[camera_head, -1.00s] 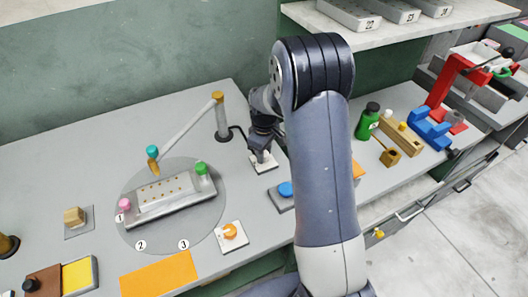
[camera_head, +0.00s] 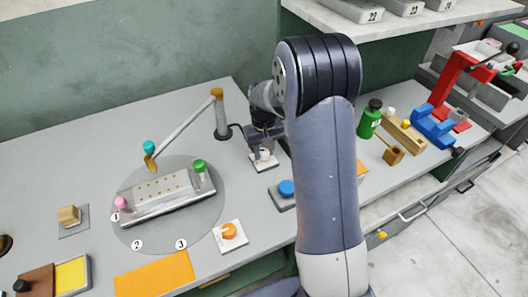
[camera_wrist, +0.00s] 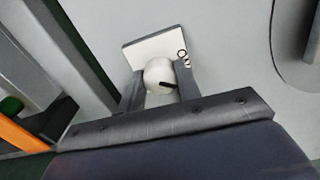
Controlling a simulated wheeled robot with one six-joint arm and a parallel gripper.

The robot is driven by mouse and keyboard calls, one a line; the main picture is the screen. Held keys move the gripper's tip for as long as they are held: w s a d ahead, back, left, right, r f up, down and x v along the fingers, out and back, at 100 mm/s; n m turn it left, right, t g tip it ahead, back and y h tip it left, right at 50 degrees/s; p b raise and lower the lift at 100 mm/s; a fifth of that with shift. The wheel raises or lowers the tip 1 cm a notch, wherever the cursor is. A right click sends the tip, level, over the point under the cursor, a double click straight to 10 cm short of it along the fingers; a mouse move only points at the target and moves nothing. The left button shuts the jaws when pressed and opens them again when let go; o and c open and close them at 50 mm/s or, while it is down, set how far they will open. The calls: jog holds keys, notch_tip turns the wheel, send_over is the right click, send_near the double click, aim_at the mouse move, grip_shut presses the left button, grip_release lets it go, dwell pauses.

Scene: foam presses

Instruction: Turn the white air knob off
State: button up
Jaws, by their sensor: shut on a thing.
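The white air knob (camera_wrist: 159,73) is a round white knob with a dark pointer mark, on a white plate (camera_wrist: 150,50) with dark lettering at its right, partly hidden. My gripper (camera_wrist: 159,88) has one finger on each side of the knob and is shut on it. In the head view the knob (camera_head: 264,154) sits on its small plate (camera_head: 258,167) near the back of the bench. My gripper (camera_head: 264,147) comes down over it from above, partly hidden by my arm. Which setting the pointer faces is hard to tell.
A blue button (camera_head: 286,188) and an orange knob (camera_head: 229,230) on a white plate lie nearer the front. A post with a swing arm (camera_head: 221,115) stands close at left of my gripper. A green bottle (camera_head: 369,118) stands to the right.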

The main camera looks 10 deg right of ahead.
aim_at(263, 151)
jog(key=m+b, duration=0.1)
jog(key=m, duration=0.4)
jog(key=shift+m, duration=0.3)
jog(key=m, duration=0.4)
jog(key=shift+a+m+b, duration=0.1)
jog(key=shift+m+b, duration=0.25)
jog(key=shift+m, duration=0.05)
jog(key=o, duration=1)
notch_tip(263, 151, up, 11)
jog(key=shift+f+b, duration=0.1)
jog(key=shift+b, duration=0.25)
notch_tip(263, 151, down, 11)
jog(key=shift+r+p, duration=0.1)
jog(key=shift+p, duration=0.25)
